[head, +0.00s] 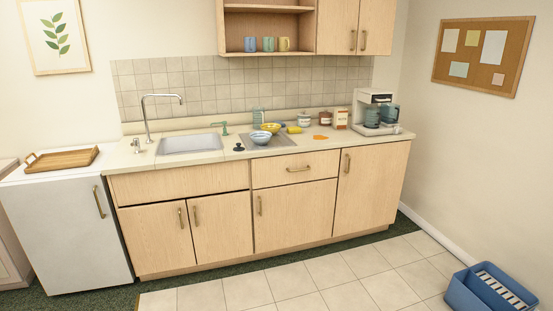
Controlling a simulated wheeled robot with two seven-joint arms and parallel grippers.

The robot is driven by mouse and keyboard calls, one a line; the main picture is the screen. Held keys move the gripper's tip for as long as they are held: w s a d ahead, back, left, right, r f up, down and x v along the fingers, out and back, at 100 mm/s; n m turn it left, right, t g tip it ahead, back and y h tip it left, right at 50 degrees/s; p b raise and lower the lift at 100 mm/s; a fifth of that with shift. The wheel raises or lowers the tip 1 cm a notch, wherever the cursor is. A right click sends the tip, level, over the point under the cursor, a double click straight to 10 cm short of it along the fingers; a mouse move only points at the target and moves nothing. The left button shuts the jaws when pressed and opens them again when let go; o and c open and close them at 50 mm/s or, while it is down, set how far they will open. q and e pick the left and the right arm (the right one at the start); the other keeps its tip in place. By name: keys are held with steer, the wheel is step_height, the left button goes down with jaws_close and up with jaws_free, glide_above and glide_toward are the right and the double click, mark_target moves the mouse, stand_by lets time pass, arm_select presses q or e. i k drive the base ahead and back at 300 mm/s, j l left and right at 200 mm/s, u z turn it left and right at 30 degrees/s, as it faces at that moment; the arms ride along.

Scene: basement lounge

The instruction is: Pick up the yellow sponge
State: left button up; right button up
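A small yellow object (294,130), which looks like the yellow sponge, lies on the counter behind the right part of the grey drain mat. It is just right of a yellow bowl (270,126) and is too small in the picture to make out its details. Neither of my grippers shows in the head view.
The counter (210,160) stands across the tiled floor. A blue bowl (260,137), a sink (190,144), a faucet (162,97), jars, an orange item (321,137) and a coffee maker (376,108) are on it. A blue crate (468,290) sits at lower right. The floor before the cabinets is clear.

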mark_target(295, 130)
steer(key=i+l+u, duration=0.1)
steer(key=i, duration=2)
